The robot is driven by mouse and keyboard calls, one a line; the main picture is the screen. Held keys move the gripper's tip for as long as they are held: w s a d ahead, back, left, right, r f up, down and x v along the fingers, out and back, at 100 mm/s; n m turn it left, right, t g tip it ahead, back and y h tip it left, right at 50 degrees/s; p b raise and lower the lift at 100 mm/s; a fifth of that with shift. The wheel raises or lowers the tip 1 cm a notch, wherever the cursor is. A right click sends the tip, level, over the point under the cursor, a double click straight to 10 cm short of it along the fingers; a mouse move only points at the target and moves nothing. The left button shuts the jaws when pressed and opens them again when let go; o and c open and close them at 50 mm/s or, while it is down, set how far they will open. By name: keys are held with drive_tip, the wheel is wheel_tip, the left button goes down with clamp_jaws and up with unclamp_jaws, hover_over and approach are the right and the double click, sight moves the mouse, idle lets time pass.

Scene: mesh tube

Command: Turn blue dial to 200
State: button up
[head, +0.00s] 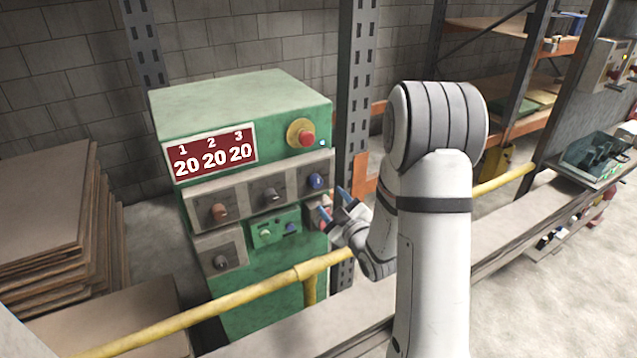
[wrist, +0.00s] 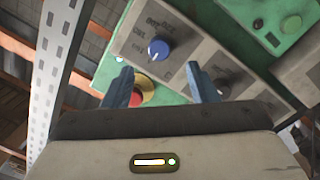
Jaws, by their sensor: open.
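The blue dial (head: 316,181) is on the upper right grey panel of the green control box (head: 235,105). In the wrist view the blue dial (wrist: 158,49) is beyond the fingertips, roughly centred between them. My gripper (head: 333,203) is open and empty, in front of the box, a little below and right of the dial. In the wrist view its two blue fingers (wrist: 158,77) are apart and appear clear of the dial. The red display (head: 211,153) reads 20 under each of 1, 2 and 3.
An orange dial (head: 219,211) and a black dial (head: 272,195) are left of the blue one. Another dial (head: 221,262) sits lower left. A red button on yellow (head: 306,138) is above. A yellow rail (head: 230,303) crosses before the box; a metal post (head: 356,90) stands right.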

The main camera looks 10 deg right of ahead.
sight(318, 185)
drive_tip(key=x, duration=0.2)
drive_tip(key=p+x, duration=0.1)
drive_tip(key=x, duration=0.1)
drive_tip(key=p+x, duration=0.1)
drive_tip(key=x, duration=0.1)
drive_tip(key=shift+w+a+r, duration=0.1)
drive_tip(key=shift+w+r, duration=0.15)
drive_tip(key=shift+w, duration=0.05)
drive_tip(key=shift+w+a+f+p, duration=0.15)
drive_tip(key=shift+w+p, duration=0.25)
drive_tip(key=shift+w, duration=0.2)
drive_tip(key=c, duration=1)
